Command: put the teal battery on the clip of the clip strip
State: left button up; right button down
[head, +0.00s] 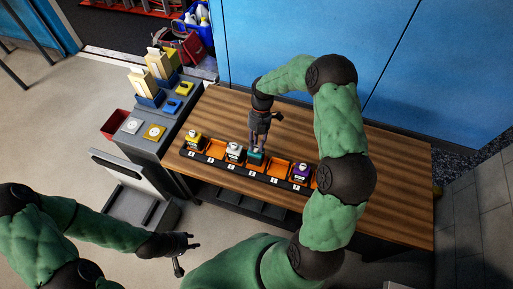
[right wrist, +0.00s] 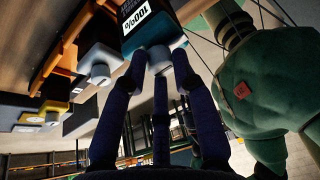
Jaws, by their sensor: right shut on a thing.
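The teal battery (head: 256,156) is at the clip strip (head: 252,172), between a white battery and an empty orange clip. My right gripper (head: 259,147) is above it, pointing down. In the right wrist view, its fingers (right wrist: 158,65) are shut on the grey knob of the teal battery (right wrist: 133,42), whose white label reads 100%. I cannot tell whether the battery is seated on the clip or just above it. My left gripper (head: 186,254) is open and empty, away from the table's front edge.
Yellow (head: 194,141), white (head: 234,152) and purple (head: 300,173) batteries sit along the strip. Orange clips (head: 216,149) (head: 279,169) there are bare. A grey cabinet (head: 160,118) with small items stands left of the wooden table (head: 400,190). The table's right side is clear.

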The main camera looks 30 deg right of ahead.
jog(key=shift+w+d+f+b, duration=0.15)
jog(key=shift+f+b, duration=0.6)
jog(key=shift+f, duration=1.05)
jog(key=shift+f, duration=0.15)
jog(key=c, duration=1)
grip_release()
jog(key=p+v, duration=0.3)
jog(key=v, duration=0.9)
jog(key=shift+p, duration=0.3)
